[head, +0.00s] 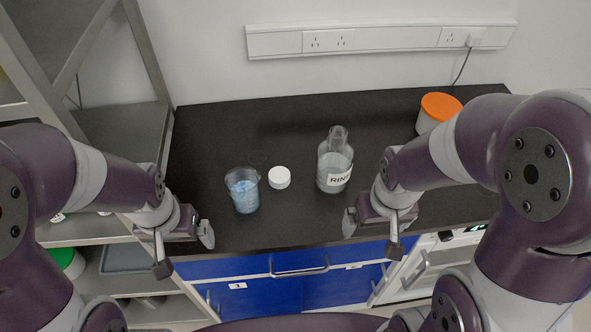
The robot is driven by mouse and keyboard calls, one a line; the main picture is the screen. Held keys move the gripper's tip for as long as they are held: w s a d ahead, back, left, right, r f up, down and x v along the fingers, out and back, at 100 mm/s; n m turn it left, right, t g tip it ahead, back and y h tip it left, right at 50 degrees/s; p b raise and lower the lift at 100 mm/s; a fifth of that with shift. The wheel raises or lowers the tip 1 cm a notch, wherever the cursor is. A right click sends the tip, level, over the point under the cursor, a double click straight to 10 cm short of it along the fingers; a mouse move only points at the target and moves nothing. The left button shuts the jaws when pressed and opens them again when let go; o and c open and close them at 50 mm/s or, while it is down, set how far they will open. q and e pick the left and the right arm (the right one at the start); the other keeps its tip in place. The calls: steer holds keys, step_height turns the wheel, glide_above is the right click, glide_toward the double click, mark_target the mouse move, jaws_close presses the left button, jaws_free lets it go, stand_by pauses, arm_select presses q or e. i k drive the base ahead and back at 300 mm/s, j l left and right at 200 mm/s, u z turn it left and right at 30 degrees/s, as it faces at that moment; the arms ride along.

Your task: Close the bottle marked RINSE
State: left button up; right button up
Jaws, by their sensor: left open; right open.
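The clear bottle marked RINSE (334,165) stands upright on the black worktop, its neck open at the top with no cap on it. A white round cap (279,177) lies on the worktop to the left of the bottle, apart from it. My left gripper (186,238) is open and empty at the front left edge of the worktop, left of the beaker. My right gripper (372,229) is open and empty near the front edge, in front of and to the right of the bottle. Neither gripper touches the bottle or the cap.
A beaker with blue contents (243,192) stands just left of the cap. A white tub with an orange lid (440,107) stands at the back right, partly behind my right arm. The worktop (230,130) is clear at the back. A metal shelf rack (150,60) is at the left.

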mark_target(335, 155)
steer(key=u, duration=2.15)
steer(key=k+l, duration=0.6)
